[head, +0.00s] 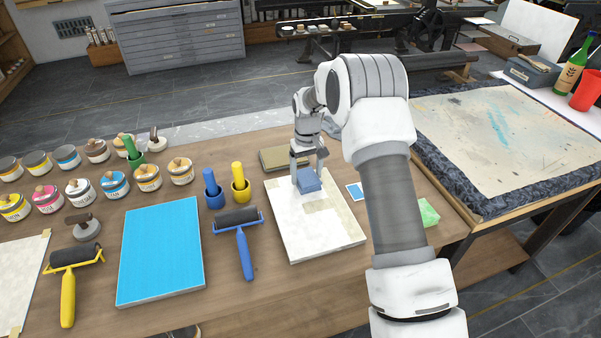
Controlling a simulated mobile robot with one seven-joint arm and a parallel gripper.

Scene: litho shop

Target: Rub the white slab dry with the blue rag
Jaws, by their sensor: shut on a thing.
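The white slab (325,238) lies flat on the wooden table, right of the table's middle. Beige, duller patches show on its surface in front of and beside the rag. The blue rag (309,184) is a folded pad over the slab's back part. My gripper (308,172) points down and is shut on the rag from above. The rag looks to be at or just above the slab's surface; I cannot tell if it touches. The fingertips are partly hidden by the rag and the wrist.
A blue-handled roller (245,250) and a bright blue slab (160,250) lie to the left. Blue (213,192) and yellow (240,187) handled tools stand behind them, near several ink cans. A small card (356,191) and a green block (428,213) lie to the right.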

